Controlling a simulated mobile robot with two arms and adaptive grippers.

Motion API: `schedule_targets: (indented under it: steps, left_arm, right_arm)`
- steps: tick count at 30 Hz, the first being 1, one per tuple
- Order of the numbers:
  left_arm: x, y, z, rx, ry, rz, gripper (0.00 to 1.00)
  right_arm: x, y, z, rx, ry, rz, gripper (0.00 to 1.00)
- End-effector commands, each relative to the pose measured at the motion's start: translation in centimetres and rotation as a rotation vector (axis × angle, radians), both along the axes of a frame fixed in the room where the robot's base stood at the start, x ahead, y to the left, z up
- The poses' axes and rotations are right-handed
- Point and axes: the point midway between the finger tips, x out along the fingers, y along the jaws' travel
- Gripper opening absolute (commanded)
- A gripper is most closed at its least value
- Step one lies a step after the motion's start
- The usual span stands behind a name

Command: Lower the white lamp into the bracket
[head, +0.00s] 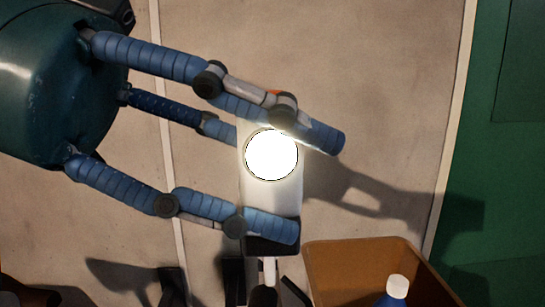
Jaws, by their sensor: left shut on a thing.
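The white lamp (287,197) is an upright block with a bright round light on its face, in the middle of the head view. My left gripper (312,186) comes in from the left. Its blue segmented fingers are shut around the lamp, one across its top and one across its lower part. A black piece (272,245) shows at the lamp's lower end. I cannot tell whether it is the bracket or part of the lamp, or whether lamp and bracket touch. My right gripper is out of view.
A brown bin (340,257) stands at the lower right, close to the lamp's lower end, with a blue, white-capped bottle (394,293) in it. Dark parts show along the bottom edge. A green panel (510,170) is at the right. The beige wall (390,90) between is clear.

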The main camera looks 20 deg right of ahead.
Motion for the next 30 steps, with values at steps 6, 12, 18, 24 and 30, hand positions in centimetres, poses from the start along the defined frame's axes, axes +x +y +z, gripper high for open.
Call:
schedule_targets:
  steps: [6,12,18,24,30]
  left_arm:
    - [1.7,-0.5,0.3,-0.001,0.004,0.0,0.17]
    - [3.7,-1.1,0.4,-0.001,0.004,0.0,0.17]
    - [5.6,-1.6,0.4,-0.002,0.004,0.0,0.17]
    - [7.5,-2.2,0.4,-0.001,0.004,0.002,0.17]
    - [9.4,-2.7,0.4,-0.001,0.004,0.0,0.17]
  right_arm:
    - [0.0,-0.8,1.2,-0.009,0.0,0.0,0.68]
    - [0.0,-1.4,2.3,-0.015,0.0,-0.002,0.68]
    - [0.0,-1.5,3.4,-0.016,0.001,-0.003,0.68]
    - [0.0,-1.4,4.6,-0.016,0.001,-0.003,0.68]
    - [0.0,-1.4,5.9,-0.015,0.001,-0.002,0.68]
